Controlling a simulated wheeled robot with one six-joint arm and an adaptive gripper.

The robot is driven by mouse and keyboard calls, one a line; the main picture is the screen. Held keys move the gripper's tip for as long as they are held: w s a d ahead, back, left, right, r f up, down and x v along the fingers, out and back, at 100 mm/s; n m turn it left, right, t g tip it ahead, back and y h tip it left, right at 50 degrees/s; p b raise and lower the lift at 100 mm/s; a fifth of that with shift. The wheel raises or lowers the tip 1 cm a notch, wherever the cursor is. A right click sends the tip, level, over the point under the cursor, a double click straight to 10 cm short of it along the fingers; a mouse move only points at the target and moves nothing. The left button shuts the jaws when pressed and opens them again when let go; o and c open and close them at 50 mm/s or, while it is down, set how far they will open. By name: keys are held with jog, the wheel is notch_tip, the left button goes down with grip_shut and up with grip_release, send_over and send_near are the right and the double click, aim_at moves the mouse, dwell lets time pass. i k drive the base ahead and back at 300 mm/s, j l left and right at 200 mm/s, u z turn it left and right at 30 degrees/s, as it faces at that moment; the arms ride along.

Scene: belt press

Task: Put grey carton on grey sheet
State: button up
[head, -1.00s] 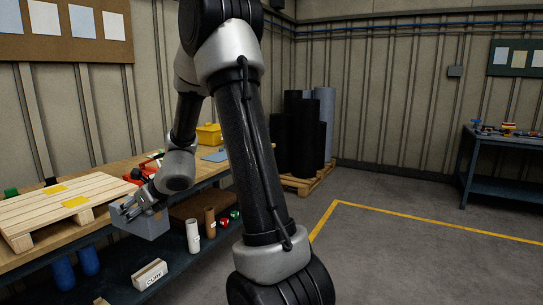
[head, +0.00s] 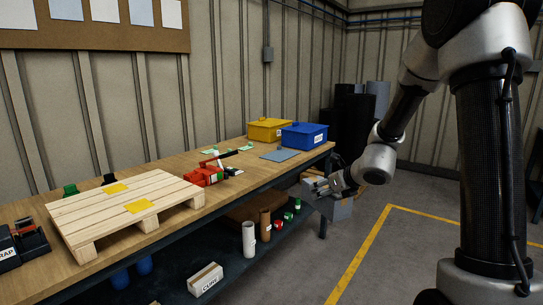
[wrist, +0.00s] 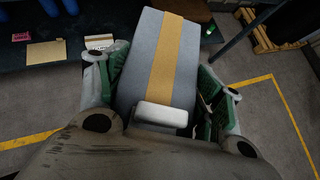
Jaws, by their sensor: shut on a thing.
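My gripper (head: 328,187) is shut on the grey carton (head: 338,208), held in the air just off the right end of the workbench, about level with the table edge. In the wrist view the grey carton (wrist: 146,55) has a tan tape strip and sits between the green-padded fingers (wrist: 160,95). The grey-blue sheet (head: 279,155) lies flat and bare on the bench top near its right end, in front of the blue bin. The carton is to the right of the sheet and nearer to me.
A blue bin (head: 304,136) and a yellow bin (head: 269,129) stand behind the sheet. A red tool (head: 209,174) and a wooden pallet (head: 130,207) with yellow sheets lie further left. The lower shelf holds tubes and a white box (head: 206,279). The floor at right is open.

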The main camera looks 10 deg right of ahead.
aim_at(283, 155)
jog(key=i+j, duration=0.3)
jog(key=j, duration=0.15)
jog(key=i+j, duration=0.25)
jog(key=j, duration=0.15)
jog(key=i+j, duration=0.3)
jog(key=j, duration=0.15)
jog(key=k+l, duration=0.1)
jog(key=k, duration=0.15)
jog(key=i+l, duration=1.05)
jog(key=i, duration=0.15)
jog(key=i+l, duration=0.45)
jog(key=i, duration=0.2)
